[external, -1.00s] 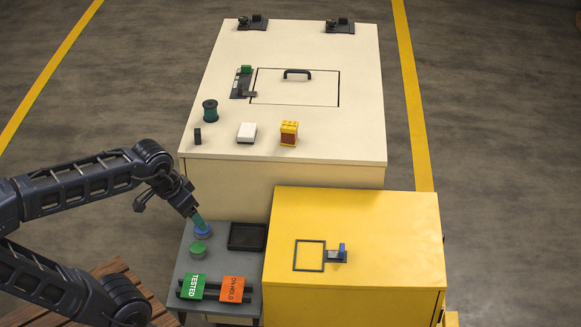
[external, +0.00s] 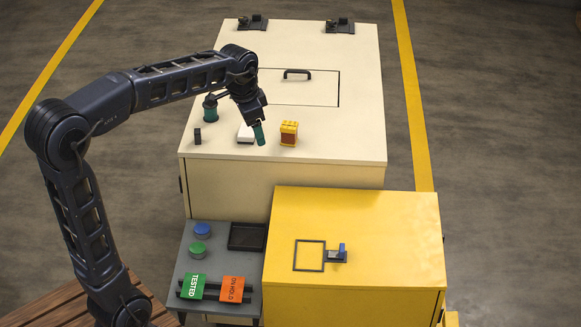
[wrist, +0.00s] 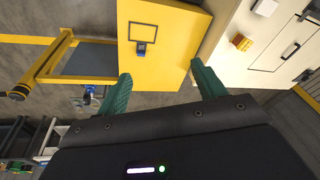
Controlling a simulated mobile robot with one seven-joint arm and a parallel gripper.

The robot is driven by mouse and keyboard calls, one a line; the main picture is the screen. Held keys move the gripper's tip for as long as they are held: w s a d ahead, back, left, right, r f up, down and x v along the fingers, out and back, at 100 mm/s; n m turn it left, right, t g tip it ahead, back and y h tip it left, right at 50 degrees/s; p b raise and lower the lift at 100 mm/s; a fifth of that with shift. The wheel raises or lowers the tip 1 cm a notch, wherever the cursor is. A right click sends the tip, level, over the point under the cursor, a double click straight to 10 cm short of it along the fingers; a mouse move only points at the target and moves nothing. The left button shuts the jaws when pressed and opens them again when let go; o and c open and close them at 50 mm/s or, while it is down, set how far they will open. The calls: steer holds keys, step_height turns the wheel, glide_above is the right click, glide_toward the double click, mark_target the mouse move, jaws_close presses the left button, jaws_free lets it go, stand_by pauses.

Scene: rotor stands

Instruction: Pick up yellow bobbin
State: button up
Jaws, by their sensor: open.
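The yellow bobbin (external: 289,133) stands on the front part of the cream cabinet top, yellow with a reddish-brown middle. It also shows in the wrist view (wrist: 241,41), at the upper right. My gripper (external: 260,138) hangs above the front of the cream cabinet, to the left of the bobbin and apart from it. In the wrist view my gripper's two green fingers (wrist: 160,88) are spread wide with nothing between them.
A hatch with a black handle (external: 297,73) lies behind. The lower yellow cabinet (external: 390,240) and a grey side table (external: 215,270) stand in front.

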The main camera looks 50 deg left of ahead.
steer(key=w+a+f+m, duration=0.2)
steer(key=w+a, duration=0.3)
steer(key=w, duration=0.6)
steer(key=m+g, duration=0.3)
steer(key=m, duration=0.2)
glide_above(289, 134)
steer(key=w, duration=0.2)
steer(key=f, duration=2)
steer(key=shift+s+a, duration=0.2)
steer(key=shift+a, duration=0.2)
steer(key=shift+w+a+f, duration=0.1)
steer(key=shift+f, duration=0.15)
step_height(289, 134, down, 5)
steer(key=shift+f, duration=0.2)
steer(key=shift+a+f, duration=0.2)
steer(key=shift+f, duration=1.15)
steer(key=shift+a+f, duration=0.2)
steer(key=shift+f, duration=1.1)
steer(key=c, duration=1.2)
